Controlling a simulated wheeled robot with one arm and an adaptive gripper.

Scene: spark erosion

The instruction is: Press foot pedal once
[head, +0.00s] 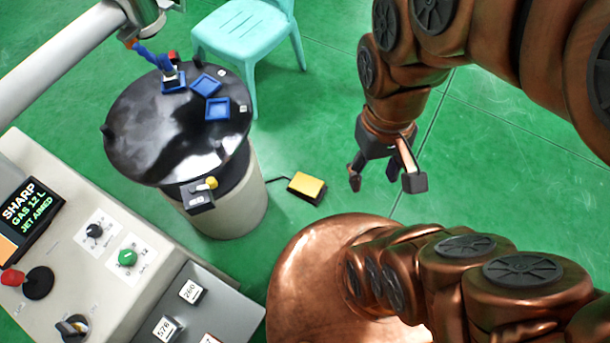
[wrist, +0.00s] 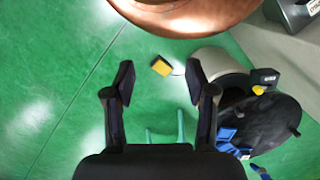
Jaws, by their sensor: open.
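The foot pedal (head: 307,186) is a small yellow block with a dark edge. It lies on the green floor just right of the pale drum, with a dark cable running toward the drum. In the wrist view the pedal (wrist: 161,66) shows beyond and between my fingertips. My gripper (head: 388,178) hangs in the air right of the pedal in the head view, with its fingers pointing down. In the wrist view my gripper (wrist: 158,80) has its fingers spread wide with nothing between them. It is apart from the pedal.
A pale drum (head: 240,205) with a glossy black top (head: 150,140) holds blue trays. A turquoise chair (head: 245,35) stands behind. A control console (head: 75,255) is at lower left. My copper base covers the floor in front of the pedal. Floor to the right is clear.

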